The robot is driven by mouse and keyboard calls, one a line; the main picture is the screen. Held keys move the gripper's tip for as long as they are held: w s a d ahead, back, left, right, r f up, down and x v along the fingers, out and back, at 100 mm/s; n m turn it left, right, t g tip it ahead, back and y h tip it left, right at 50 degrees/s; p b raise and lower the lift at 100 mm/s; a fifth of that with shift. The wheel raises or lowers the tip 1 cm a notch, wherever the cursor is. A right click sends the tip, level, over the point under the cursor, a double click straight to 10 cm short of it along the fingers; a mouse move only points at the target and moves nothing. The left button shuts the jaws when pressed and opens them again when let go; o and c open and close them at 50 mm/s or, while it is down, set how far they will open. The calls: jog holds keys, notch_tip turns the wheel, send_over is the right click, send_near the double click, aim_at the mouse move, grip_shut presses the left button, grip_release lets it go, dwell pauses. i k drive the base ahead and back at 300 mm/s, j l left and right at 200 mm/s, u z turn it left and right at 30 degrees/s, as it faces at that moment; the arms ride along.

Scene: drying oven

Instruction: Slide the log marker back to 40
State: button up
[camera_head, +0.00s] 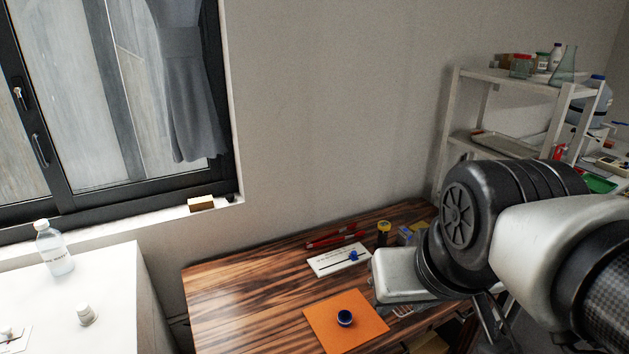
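A white card (328,262) lies on the striped wooden table, with a dark slot line along it and small print too small to read. A blue marker knob (353,255) sits near the right end of the line. My gripper (490,318) is at the lower right, right of the card and apart from it. Its fingers are mostly hidden behind my arm, and I cannot see whether they are open or hold anything.
An orange mat (319,322) with a blue round object (345,318) lies in front of the card. The table's left part is clear. A white counter (90,275) stands left.

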aim_at(353, 257)
jog(key=i+l+u, duration=0.15)
jog(key=l, duration=0.2)
jog(key=i+l+u, duration=0.15)
jog(key=l, duration=0.2)
jog(key=i+l+u, duration=0.15)
jog(key=l, duration=0.25)
jog(key=i+l+u, duration=0.15)
jog(key=l, duration=0.25)
jog(key=i+l+u, duration=0.2)
jog(key=l, duration=0.2)
jog(key=k, duration=0.1)
